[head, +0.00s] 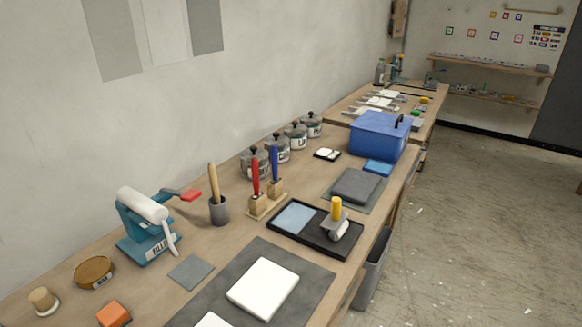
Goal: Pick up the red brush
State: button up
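The red brush (255,177) stands upright in a small wooden holder (257,207) on the workbench. Its red handle points up; its lower end is hidden in the holder. A blue brush (275,164) stands upright right beside it in a similar wooden holder. My gripper is not in view in the head view.
A grey cup with a wooden-handled tool (218,209) stands left of the brushes, and lidded jars (255,161) stand behind. A black tray (291,236) with a yellow-handled roller (336,218) lies in front. A blue box (379,136) stands farther right. Open floor (470,230) lies right of the bench.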

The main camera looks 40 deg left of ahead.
aim_at(255, 165)
jog(key=i, duration=0.7)
jog(key=u, duration=3.6)
jog(key=i, duration=0.5)
jog(key=u, duration=0.05)
